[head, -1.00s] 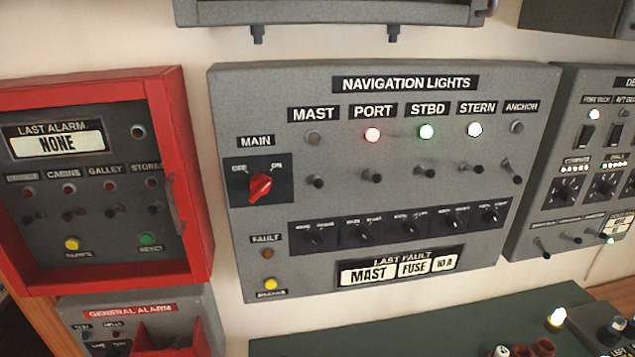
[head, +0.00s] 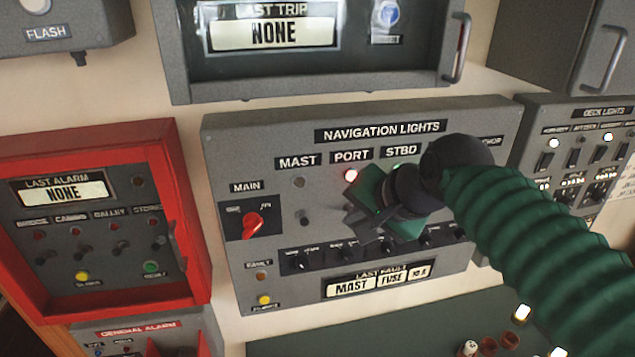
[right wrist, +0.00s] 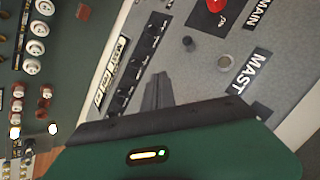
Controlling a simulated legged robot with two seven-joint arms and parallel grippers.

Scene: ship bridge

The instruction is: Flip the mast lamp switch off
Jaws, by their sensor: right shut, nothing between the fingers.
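The grey navigation lights panel (head: 222,165) is on the wall. Its mast lamp (head: 299,182) is dark in the head view and in the right wrist view (right wrist: 224,59). The mast switch (head: 303,217) is a small dark toggle below that lamp; it also shows in the right wrist view (right wrist: 187,42). I cannot tell which way its lever is set. My right gripper (head: 354,224) is shut and empty, in front of the panel just right of the mast switch and apart from it. Its shut fingers (right wrist: 158,92) show in the wrist view. My left gripper is out of view.
The red main knob (head: 253,223) is left of the mast switch. The lit port lamp (head: 351,175) is beside my gripper; my arm hides the stern lamp and several switches. Small knobs (head: 302,262) run below. A red-framed alarm box (head: 190,215) stands left.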

